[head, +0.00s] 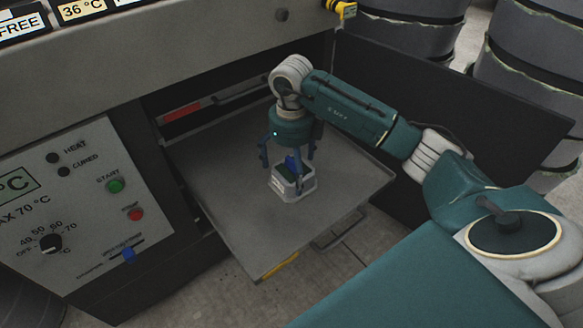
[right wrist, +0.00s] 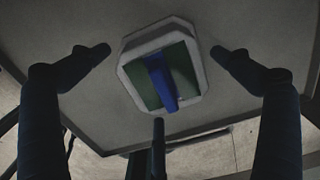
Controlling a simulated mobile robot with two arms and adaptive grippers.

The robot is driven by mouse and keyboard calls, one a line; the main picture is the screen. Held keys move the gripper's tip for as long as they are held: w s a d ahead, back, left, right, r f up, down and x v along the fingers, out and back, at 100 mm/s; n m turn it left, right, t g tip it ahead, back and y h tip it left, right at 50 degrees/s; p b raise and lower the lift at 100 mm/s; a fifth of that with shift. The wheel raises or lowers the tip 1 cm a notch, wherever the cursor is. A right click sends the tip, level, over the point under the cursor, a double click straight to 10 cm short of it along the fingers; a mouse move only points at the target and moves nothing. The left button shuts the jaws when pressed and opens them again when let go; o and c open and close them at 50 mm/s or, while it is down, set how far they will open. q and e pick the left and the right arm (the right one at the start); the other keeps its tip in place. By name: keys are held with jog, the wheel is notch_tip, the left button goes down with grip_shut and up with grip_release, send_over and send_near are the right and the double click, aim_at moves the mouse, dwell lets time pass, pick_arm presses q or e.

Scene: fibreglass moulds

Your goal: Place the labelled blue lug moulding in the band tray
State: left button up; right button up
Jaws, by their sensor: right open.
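The blue lug moulding (head: 293,163) stands in a small white-walled mould with a green inside (head: 292,186), on a pulled-out grey metal tray (head: 235,225). In the right wrist view the blue lug (right wrist: 162,82) rises from the green inside of the white block (right wrist: 130,75). My right gripper (head: 290,172) points down over the block, its fingers spread around and above it. In the right wrist view the fingers (right wrist: 160,60) are open on either side, apart from the block. No label can be read. My left gripper is not in view.
A control panel (head: 85,200) with start and stop buttons stands left of the tray. A dark open door or panel (head: 430,110) is behind my right arm. Large grey rolls (head: 530,75) stand at the back right. The tray is bare around the block.

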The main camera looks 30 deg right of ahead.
jog(key=shift+r, duration=0.25)
notch_tip(320, 180, up, 11)
jog(key=shift+f+p, duration=0.15)
jog(key=shift+p, duration=0.8)
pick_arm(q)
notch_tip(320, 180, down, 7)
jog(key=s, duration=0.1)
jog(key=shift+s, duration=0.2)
pick_arm(e)
jog(key=shift+r, duration=0.55)
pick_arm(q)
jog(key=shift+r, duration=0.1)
